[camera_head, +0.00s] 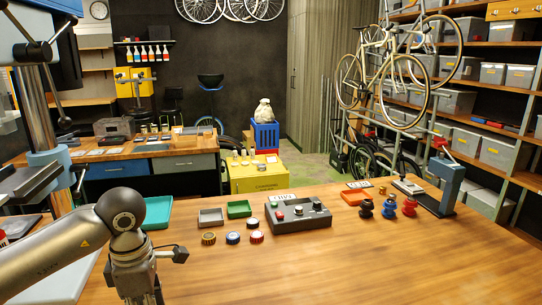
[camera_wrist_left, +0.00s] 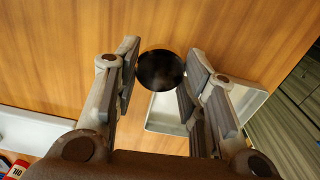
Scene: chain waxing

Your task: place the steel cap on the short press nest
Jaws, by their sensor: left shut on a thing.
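My left gripper (camera_wrist_left: 160,75) is shut on a dark round cap (camera_wrist_left: 161,70), which sits between its fingertips in the left wrist view. The cap looks nearly black there, so I cannot tell its metal. In the head view the left gripper is at the lower left, its fingers cut off by the bottom edge and the held cap hidden. A blue press (camera_head: 449,184) stands far off at the right end of the wooden table (camera_head: 350,260). I cannot pick out which nest is the short one. My right gripper is not in view.
A teal tray (camera_head: 157,214), grey tray (camera_head: 211,218) and green tray (camera_head: 239,209) stand near several loose caps (camera_head: 256,237). A dark grey box (camera_head: 305,222) with round pieces is mid-table. Dark, blue and red pots (camera_head: 409,208) stand before the press. The front right is clear.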

